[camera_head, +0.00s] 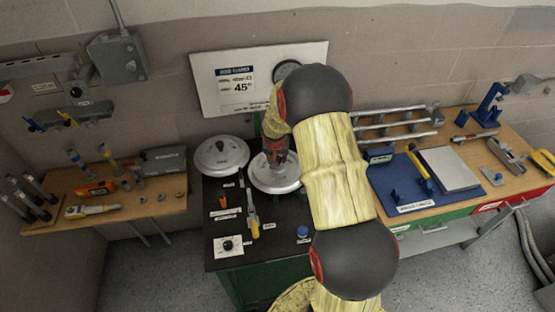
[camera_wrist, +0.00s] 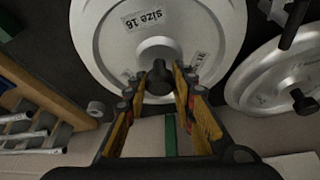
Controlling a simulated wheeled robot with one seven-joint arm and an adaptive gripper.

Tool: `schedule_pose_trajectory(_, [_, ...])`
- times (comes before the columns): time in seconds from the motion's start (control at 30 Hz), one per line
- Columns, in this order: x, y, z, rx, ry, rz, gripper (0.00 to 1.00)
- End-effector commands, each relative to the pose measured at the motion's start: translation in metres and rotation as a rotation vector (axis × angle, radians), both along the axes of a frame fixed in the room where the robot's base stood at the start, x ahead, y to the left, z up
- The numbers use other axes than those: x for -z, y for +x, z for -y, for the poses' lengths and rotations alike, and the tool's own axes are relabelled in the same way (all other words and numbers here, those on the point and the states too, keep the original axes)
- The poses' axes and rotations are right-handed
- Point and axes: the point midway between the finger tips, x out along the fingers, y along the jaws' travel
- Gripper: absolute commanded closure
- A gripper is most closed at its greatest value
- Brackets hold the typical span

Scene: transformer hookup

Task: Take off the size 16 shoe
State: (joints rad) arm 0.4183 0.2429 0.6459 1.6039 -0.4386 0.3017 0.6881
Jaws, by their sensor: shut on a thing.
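The size 16 shoe (camera_wrist: 200,58) is a large white disc labelled "size 16" with a dark central knob (camera_wrist: 160,78). It fills the upper middle of the wrist view. My gripper (camera_wrist: 160,84) has its two fingers closed on either side of that knob. In the head view the same shoe (camera_head: 265,184) lies on the dark bench top under my gripper (camera_head: 277,160). My gripper and arm hide part of it. I cannot tell whether the shoe is lifted off its seat.
A second white disc (camera_head: 222,156) with a dark knob stands close by at the left. A tester with a dial (camera_head: 229,246) and hand tools lie in front on the bench (camera_head: 216,190). A sign (camera_head: 236,84) stands behind. Side tables hold tools.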

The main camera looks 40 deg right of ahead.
Motion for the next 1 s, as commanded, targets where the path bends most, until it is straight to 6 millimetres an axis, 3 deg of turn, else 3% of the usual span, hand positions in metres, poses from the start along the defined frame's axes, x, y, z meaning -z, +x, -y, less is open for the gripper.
schedule_pose_trajectory(0.2, [0.000, 0.000, 0.000, 0.000, -0.001, 0.001, 1.00])
schedule_pose_trajectory(1.0, [-0.012, 0.001, 0.000, 0.001, 0.000, 0.002, 1.00])
